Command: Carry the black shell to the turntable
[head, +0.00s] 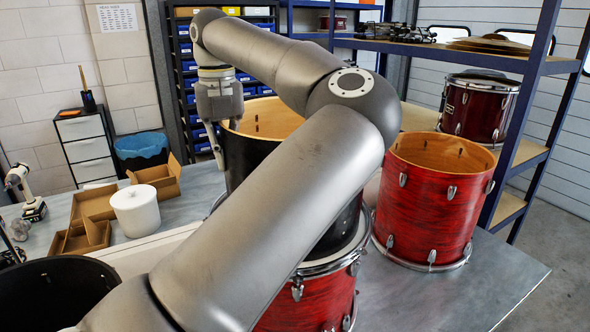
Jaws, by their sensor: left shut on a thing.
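The black shell (238,155) has a dark outside and a pale wood inside. It stands upright behind my left arm, which covers much of it. My left gripper (218,160) points down at the shell's left rim and is shut on its wall. I cannot make out a turntable; the arm covers the middle of the bench. My right gripper is not in view.
Another red shell (428,205) stands to the right. A white roll (136,212), cardboard trays (92,205) and a dark round container (45,290) are at left. The bench's right front (450,300) is clear.

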